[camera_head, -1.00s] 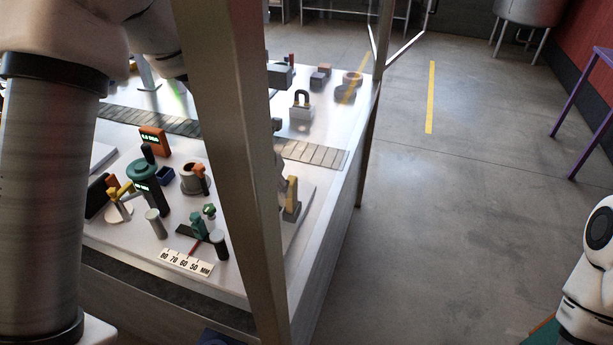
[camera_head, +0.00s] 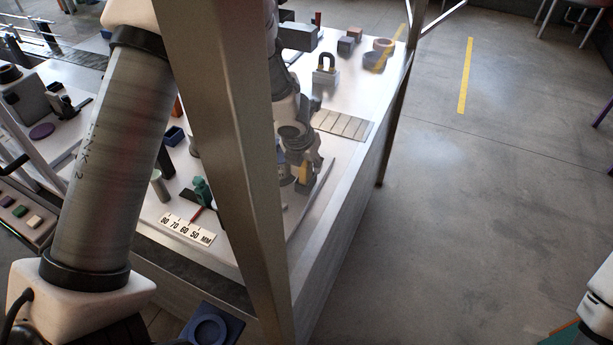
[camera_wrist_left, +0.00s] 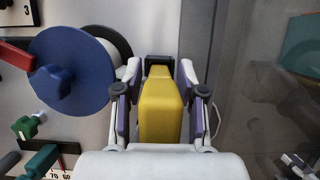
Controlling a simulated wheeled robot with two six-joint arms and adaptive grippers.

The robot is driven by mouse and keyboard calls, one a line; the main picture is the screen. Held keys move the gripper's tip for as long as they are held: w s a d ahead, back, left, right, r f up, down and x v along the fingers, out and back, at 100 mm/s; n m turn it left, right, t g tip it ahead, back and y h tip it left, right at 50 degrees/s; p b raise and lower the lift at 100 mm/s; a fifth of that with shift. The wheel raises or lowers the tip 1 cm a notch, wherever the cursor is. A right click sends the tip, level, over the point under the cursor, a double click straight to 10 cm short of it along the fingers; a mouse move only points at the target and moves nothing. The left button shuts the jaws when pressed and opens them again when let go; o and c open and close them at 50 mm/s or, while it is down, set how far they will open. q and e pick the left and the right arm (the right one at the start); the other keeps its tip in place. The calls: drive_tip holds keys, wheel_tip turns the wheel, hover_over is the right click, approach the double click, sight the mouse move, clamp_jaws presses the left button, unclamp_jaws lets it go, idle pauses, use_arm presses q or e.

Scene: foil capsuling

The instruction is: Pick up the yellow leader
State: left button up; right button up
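The yellow leader (camera_head: 304,174) stands near the right edge of the bench, partly hidden by my left gripper (camera_head: 309,165). In the left wrist view the yellow leader (camera_wrist_left: 160,108) is a yellow block between the two purple-padded fingers of my left gripper (camera_wrist_left: 161,90). A finger lies on each side of it, with narrow gaps seeming to show, so the gripper looks open around it. Contact is hard to judge.
A metal post (camera_head: 225,150) crosses the head view in front of the bench. A blue disc (camera_wrist_left: 68,72) is left of the fingers. A millimetre scale (camera_head: 187,229) and green fixture (camera_head: 202,192) are nearby. The floor (camera_head: 480,220) right of the bench is clear.

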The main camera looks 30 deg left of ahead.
use_arm(q)
drive_tip(key=shift+s+r, duration=0.15)
clamp_jaws()
wheel_tip(320, 180, up, 8)
drive_tip(key=p, duration=0.8)
drive_tip(key=shift+r, duration=0.95)
